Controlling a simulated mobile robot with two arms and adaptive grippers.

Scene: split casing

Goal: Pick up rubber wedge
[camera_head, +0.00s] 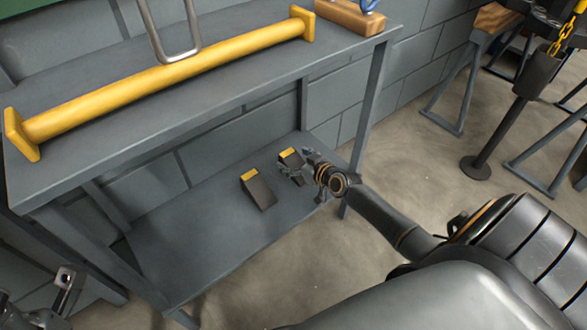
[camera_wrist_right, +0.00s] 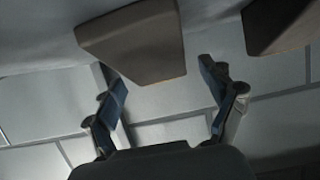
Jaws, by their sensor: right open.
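Two dark rubber wedges with yellow patches on top lie on the lower shelf of the workbench. The left wedge (camera_head: 258,191) stands clear of my gripper. The right wedge (camera_head: 291,158) is partly hidden behind my right gripper (camera_head: 291,172), which is open and empty beside it. In the right wrist view, one wedge (camera_wrist_right: 138,42) shows at the top, just beyond the open fingers (camera_wrist_right: 165,100). It is not clasped. The other wedge (camera_wrist_right: 282,25) is at the upper right there. A dark metal part (camera_head: 66,284) at the lower left may belong to my left arm; its jaw state is unclear.
The grey workbench (camera_head: 232,88) has its upper top above the lower shelf (camera_head: 190,235), with a leg (camera_head: 368,105) close to my right arm. A yellow bar (camera_head: 165,82) lies on top. The shelf left of the wedges is clear. Stands and a post (camera_head: 497,125) are at the right.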

